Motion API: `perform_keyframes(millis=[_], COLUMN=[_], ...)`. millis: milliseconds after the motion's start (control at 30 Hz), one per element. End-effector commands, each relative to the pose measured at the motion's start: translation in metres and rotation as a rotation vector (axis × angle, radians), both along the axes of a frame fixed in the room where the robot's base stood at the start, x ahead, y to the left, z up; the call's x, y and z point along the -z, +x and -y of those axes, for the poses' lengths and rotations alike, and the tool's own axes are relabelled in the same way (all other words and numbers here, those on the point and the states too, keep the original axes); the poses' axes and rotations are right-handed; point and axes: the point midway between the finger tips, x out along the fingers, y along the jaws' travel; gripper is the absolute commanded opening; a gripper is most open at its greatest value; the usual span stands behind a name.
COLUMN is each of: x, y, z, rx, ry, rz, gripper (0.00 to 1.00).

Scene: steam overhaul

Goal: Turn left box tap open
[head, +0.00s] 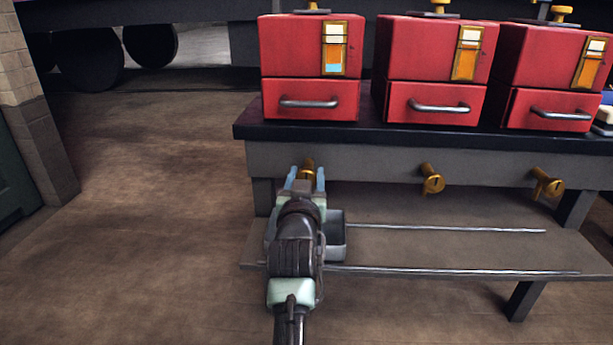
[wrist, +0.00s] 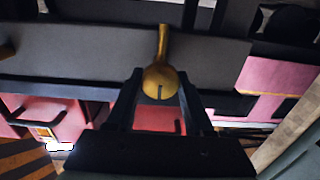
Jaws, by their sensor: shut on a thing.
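Three red boxes stand in a row on a dark bench, each with a gauge window and a drawer with a metal handle. The left box (head: 300,55) has orange over a blue band in its gauge (head: 334,62). Below it, on the bench front, is the left brass tap (head: 308,165), partly hidden by my gripper (head: 305,182). In the wrist view my gripper (wrist: 160,98) has its fingers on either side of the tap's round knob (wrist: 160,80), shut on it. A dark slot shows on the knob's face.
The middle tap (head: 432,180) and right tap (head: 546,183) stick out from the bench front (head: 370,165). A grey tray (head: 335,240) sits on the lower shelf (head: 450,250) beside my arm, with two metal rails running right. Floor at the left is clear up to a brick pillar (head: 35,110).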

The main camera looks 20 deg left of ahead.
Motion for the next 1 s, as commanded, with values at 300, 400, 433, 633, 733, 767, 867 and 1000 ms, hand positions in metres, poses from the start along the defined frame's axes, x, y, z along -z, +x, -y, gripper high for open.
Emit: perform_keyframes(millis=[300,400,433,633,733,767,867,1000], x=[-0.0005,-0.0015,-0.0018,-0.0038,-0.0039,-0.0037,-0.0035,-0.0027], y=[-0.0003,-0.0002,-0.0002,-0.0001,-0.0003,-0.0004,-0.0005,-0.0006], z=[-0.0002,-0.0001,0.0,-0.0005,-0.0008,-0.0009,-0.0015,-0.002], rx=[0.0,0.0,0.0,0.0,0.0,0.0,0.0,-0.001], ry=[-0.015,-0.042,-0.053,-0.173,-0.255,-0.281,-0.372,-0.5], rz=[0.003,0.011,0.014,0.048,0.07,0.078,0.105,0.142], gripper=[0.0,0.0,0.0,0.0,0.0,0.0,0.0,0.0])
